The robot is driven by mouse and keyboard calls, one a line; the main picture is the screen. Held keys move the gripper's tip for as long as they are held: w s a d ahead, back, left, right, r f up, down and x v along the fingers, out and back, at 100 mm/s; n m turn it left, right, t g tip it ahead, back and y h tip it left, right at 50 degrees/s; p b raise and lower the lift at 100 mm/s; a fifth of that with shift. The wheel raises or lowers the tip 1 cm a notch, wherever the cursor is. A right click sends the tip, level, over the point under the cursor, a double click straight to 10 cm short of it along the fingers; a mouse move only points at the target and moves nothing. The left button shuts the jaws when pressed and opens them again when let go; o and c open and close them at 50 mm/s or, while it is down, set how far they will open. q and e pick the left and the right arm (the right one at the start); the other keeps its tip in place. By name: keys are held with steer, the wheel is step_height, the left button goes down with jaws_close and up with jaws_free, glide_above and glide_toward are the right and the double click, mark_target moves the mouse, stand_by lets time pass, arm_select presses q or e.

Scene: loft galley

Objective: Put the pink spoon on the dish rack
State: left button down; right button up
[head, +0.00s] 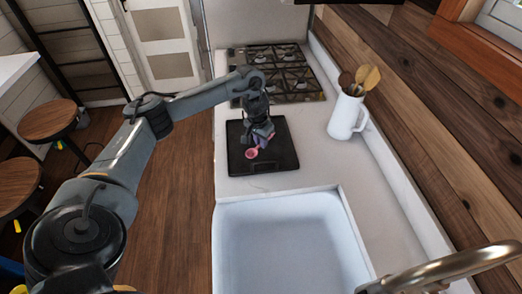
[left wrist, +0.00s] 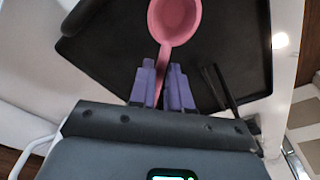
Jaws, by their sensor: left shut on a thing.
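The pink spoon (head: 252,153) is in my left gripper (head: 263,137), over a flat black tray (head: 284,162) on the counter. This tray is the only thing in view that could be the dish rack. In the left wrist view, the purple fingers of my left gripper (left wrist: 163,88) are shut on the handle of the pink spoon (left wrist: 173,20), with its round bowl beyond the fingertips. The black tray (left wrist: 110,45) lies behind it. I cannot tell whether the spoon touches the tray. My right gripper is not in view.
A white sink (head: 285,245) lies in front of the tray, with a metal faucet (head: 450,268) at lower right. A white jug (head: 346,117) with wooden utensils stands right of the tray. A black gas stove (head: 285,75) is behind. Bare counter lies between tray and jug.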

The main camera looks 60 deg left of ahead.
arm_select(q)
step_height(320, 180, down, 4)
steer(key=shift+r+b, duration=0.2)
steer(key=shift+b, duration=0.45)
steer(key=shift+f, duration=0.2)
steer(key=c, duration=1.1)
jaws_free()
steer(key=shift+f, duration=0.1)
